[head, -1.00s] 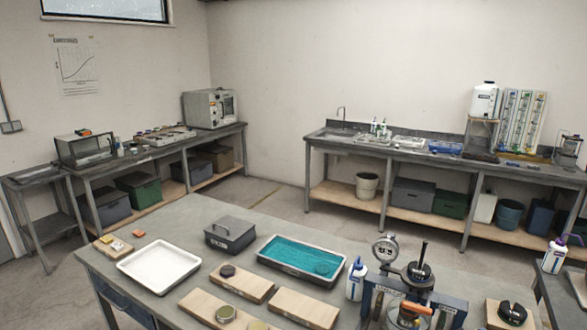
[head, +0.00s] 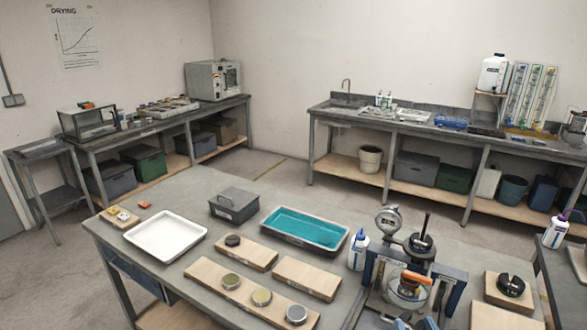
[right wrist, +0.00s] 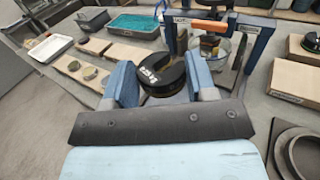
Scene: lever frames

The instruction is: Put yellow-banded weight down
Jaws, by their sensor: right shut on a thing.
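My right gripper (right wrist: 160,88) shows in the right wrist view with its two blue fingers shut on a thick black round weight (right wrist: 165,72). In the head view only a small part of the right gripper (head: 404,322) shows at the bottom edge, in front of the frame (head: 453,280). Another black weight (head: 511,285) sits on a wooden block at the right. My left gripper is not in view.
Wooden boards with several tins (head: 252,295), a white tray (head: 165,238) and a teal-filled tray (head: 304,228) stand left of the frame. A white bottle (head: 358,250) is close beside it. A bare wooden block (right wrist: 292,80) lies to the right in the wrist view.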

